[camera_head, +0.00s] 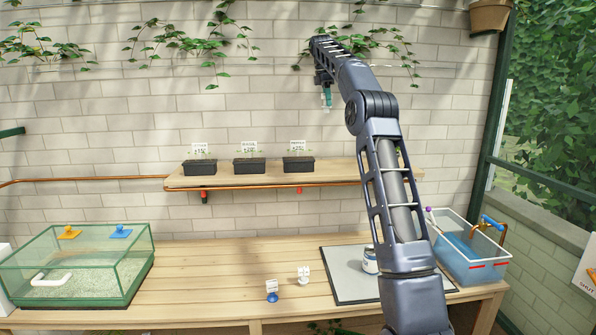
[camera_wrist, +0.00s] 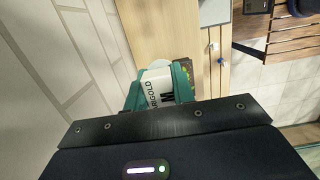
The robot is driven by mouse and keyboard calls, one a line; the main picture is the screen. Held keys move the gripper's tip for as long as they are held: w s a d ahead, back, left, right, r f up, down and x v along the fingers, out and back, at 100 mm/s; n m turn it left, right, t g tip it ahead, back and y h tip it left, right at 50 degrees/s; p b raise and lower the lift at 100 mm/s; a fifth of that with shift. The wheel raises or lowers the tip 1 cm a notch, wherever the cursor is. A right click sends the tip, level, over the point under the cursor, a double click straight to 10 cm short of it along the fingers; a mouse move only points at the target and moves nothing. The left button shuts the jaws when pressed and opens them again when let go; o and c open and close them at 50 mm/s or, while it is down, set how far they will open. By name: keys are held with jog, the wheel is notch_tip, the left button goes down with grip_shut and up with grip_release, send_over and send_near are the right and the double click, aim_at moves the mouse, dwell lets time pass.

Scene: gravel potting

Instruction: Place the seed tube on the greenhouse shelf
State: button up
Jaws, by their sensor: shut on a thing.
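The seed tube (camera_wrist: 157,88) shows in the wrist view as a white label with dark "MARIGOLD" lettering. It sits between the teal fingers of my gripper (camera_wrist: 160,92), which is shut on it; the tube's far end is partly hidden. In the head view my gripper (camera_head: 326,97) hangs high in front of the brick wall, above the right part of the wooden greenhouse shelf (camera_head: 355,171) and clear of it. The tube itself is too small to make out there.
Three black planters with signs (camera_head: 200,167) (camera_head: 249,165) (camera_head: 298,164) stand on the shelf; its right end is bare. A copper pipe (camera_head: 260,185) runs along its front. Below are a glass gravel box (camera_head: 85,270), a can (camera_head: 369,262) and a water tub (camera_head: 470,255).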

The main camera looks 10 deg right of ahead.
notch_tip(320, 180, down, 23)
jog(key=shift+f, duration=0.1)
dwell(0.8)
jog(key=o, duration=1)
jog(key=shift+f, duration=0.15)
